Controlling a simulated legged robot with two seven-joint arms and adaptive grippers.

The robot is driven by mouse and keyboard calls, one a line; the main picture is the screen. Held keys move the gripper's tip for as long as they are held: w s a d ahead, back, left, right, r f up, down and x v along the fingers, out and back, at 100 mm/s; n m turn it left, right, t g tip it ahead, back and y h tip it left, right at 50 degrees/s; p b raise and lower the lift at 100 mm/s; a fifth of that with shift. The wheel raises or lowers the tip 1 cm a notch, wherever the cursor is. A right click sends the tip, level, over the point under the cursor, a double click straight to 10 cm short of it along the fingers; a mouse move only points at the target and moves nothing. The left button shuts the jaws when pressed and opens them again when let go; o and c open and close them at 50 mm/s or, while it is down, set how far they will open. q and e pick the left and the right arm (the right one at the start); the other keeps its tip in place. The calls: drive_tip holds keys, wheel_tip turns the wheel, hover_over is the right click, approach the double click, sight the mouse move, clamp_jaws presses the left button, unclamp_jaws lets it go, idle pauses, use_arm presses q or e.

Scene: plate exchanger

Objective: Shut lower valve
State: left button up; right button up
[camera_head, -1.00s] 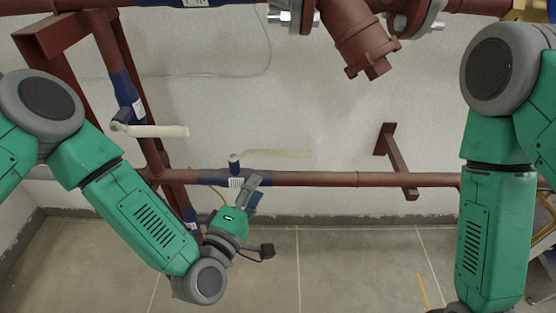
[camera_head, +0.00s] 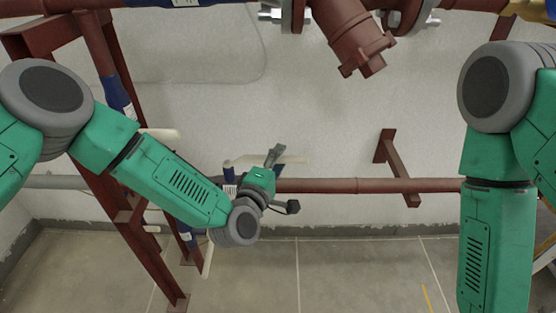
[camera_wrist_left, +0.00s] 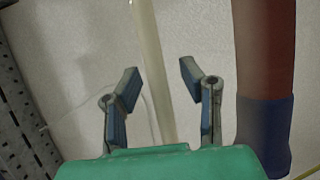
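A valve with a blue body (camera_head: 229,174) sits on the horizontal red-brown pipe, low on the wall. Its pale lever (camera_head: 297,159) runs to the right, roughly along the pipe, and is partly hidden by my left gripper (camera_head: 276,153). In the left wrist view, the left gripper (camera_wrist_left: 158,82) is open, its two blue-grey fingers spread apart. A pale lever (camera_wrist_left: 151,65) passes lengthwise through the gap between them, with space on both sides. The red-brown pipe (camera_wrist_left: 264,50) and its blue section (camera_wrist_left: 263,130) lie to the right. My right gripper is outside the views.
Another pale lever (camera_head: 163,134) is at the upper left, partly behind my left arm. A further lever (camera_head: 207,262) hangs near the lower left frame. A red-brown wall bracket (camera_head: 396,165) supports the pipe on the right. A large flanged fitting (camera_head: 350,35) hangs above.

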use_arm(q)
drive_tip(key=shift+d, duration=0.1)
drive_tip(key=shift+c, duration=0.4)
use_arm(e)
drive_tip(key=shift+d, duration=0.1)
use_arm(q)
drive_tip(key=c, duration=0.6)
drive_tip(key=shift+a, duration=0.2)
clamp_jaws()
drive_tip(key=shift+f, duration=0.1)
